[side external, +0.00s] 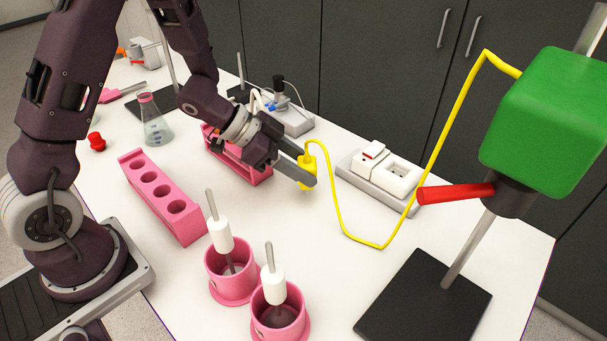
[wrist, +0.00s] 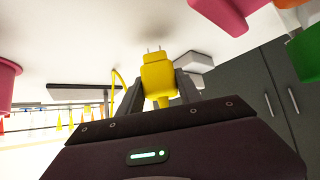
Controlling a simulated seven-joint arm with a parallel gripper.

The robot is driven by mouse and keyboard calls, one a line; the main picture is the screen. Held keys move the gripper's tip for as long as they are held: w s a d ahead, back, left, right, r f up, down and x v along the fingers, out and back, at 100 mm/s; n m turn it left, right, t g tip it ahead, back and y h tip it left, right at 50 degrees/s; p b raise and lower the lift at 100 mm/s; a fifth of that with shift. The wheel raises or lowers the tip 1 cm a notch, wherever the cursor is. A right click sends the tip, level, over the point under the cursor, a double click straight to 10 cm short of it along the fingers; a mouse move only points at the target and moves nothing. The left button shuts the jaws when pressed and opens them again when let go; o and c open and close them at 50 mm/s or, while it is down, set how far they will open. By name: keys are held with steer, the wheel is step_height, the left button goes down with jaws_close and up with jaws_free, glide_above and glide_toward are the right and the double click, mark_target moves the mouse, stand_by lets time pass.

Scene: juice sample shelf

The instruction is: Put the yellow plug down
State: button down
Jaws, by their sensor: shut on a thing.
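The yellow plug (side external: 307,162) is held between the fingers of my gripper (side external: 302,169), above the white table near its middle. In the wrist view the plug (wrist: 159,76) sits between the two grey fingers (wrist: 160,92), with its two metal pins pointing away from my gripper. A yellow cable (side external: 376,246) runs from the plug, loops low over the table and rises to the green box (side external: 543,120) on a stand. Whether the plug touches the table is not clear.
A white socket block (side external: 400,178) on a grey base lies right of the plug. A pink rack (side external: 160,195), two pink cups (side external: 230,285) with white-handled rods, and a flask (side external: 153,122) stand around. The black stand base (side external: 425,305) is front right. Table between is clear.

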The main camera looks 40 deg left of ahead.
steer(key=shift+f, duration=0.8)
steer(key=shift+f, duration=0.1)
steer(key=c, duration=0.8)
jaws_free()
